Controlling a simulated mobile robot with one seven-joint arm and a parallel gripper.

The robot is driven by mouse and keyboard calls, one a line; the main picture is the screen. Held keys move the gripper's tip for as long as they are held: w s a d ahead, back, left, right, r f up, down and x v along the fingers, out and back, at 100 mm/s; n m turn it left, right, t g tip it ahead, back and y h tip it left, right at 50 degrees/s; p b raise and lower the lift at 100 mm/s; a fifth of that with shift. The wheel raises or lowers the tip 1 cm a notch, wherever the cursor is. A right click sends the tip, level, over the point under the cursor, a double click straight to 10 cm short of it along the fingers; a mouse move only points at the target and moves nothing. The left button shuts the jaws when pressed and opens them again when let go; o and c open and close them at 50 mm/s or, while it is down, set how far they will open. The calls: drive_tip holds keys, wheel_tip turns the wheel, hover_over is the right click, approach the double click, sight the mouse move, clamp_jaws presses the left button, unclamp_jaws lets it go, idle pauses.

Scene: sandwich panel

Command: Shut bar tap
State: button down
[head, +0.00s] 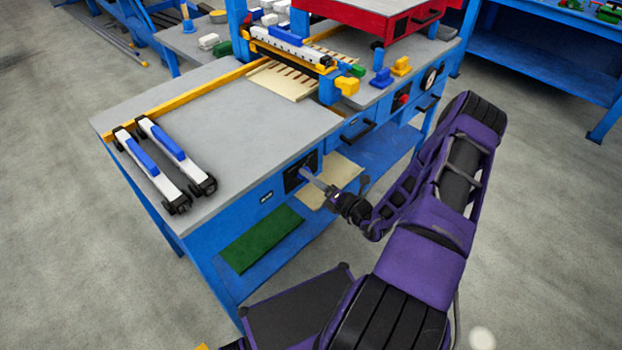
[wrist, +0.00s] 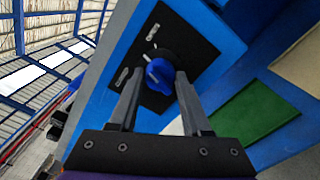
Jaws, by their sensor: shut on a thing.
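The bar tap has a blue handle (wrist: 160,73) on a round dark base, mounted on a black panel (wrist: 176,42) on the blue front of the workbench. In the head view the black panel (head: 292,181) sits just below the bench top, and the tap is small and partly hidden by my gripper. My gripper (wrist: 160,76) reaches the panel from the front, its two grey fingers on either side of the blue handle, shut on it. In the head view my gripper (head: 318,184) is at the tap. A short light mark shows beside the handle on the panel.
The grey bench top (head: 240,110) is above my gripper. Two white and blue bar clamps (head: 165,160) lie on its left. A green sheet (head: 262,239) and a beige board (head: 343,170) lie on the lower shelf. A red drawer unit (head: 375,14) stands behind. Floor at right is free.

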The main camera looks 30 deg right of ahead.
drive_tip(key=n+b, duration=0.1)
drive_tip(key=n, duration=1)
drive_tip(key=shift+n, duration=0.4)
idle(0.3)
drive_tip(key=shift+c, duration=1.8)
unclamp_jaws()
drive_tip(key=v, duration=1.7)
drive_tip(key=shift+s+b, duration=0.25)
drive_tip(key=shift+b, duration=0.05)
drive_tip(key=shift+n, duration=0.3)
